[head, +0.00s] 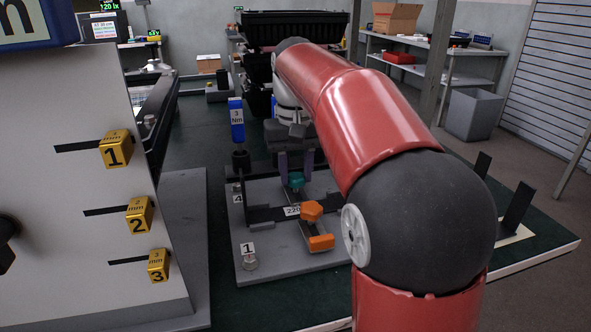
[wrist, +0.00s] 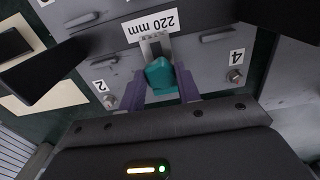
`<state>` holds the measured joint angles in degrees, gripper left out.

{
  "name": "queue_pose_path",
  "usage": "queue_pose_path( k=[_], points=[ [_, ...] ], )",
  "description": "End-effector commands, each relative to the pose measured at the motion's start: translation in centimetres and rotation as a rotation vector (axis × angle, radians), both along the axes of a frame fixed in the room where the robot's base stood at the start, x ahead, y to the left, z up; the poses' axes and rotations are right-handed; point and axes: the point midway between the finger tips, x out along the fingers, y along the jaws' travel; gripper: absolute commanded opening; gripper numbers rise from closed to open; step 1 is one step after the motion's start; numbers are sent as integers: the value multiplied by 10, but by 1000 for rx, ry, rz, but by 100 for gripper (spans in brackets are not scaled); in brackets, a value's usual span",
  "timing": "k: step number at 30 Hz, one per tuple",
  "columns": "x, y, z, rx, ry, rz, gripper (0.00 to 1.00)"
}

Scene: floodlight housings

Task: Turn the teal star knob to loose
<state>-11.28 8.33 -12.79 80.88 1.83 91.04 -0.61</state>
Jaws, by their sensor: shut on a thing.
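The teal star knob (head: 296,180) sits on the grey fixture plate (head: 262,209), behind the "220" label. It also shows in the wrist view (wrist: 161,77), below the "220 mm" label. My gripper (head: 295,168) reaches down to it from above, with its purple fingers on either side. In the wrist view my gripper (wrist: 163,90) is shut on the teal knob. My fingers hide the sides of the knob, and no loose or tight marking can be read.
An orange knob (head: 311,211) and an orange block (head: 320,242) are in front of the teal knob. A blue "3 Nm" tool (head: 237,124) stands upright behind left. A white panel (head: 85,200) with yellow numbered blocks is at the left. Numbered bolts mark the plate.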

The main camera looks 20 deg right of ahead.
Motion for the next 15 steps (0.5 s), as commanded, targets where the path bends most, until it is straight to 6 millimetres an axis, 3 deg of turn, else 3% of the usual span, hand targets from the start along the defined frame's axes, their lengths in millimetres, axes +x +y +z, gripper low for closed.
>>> queue_pose_path(
  k=[15],
  points=[
    [1, -1, 1, 0, -5, 406, 10]
  ],
)
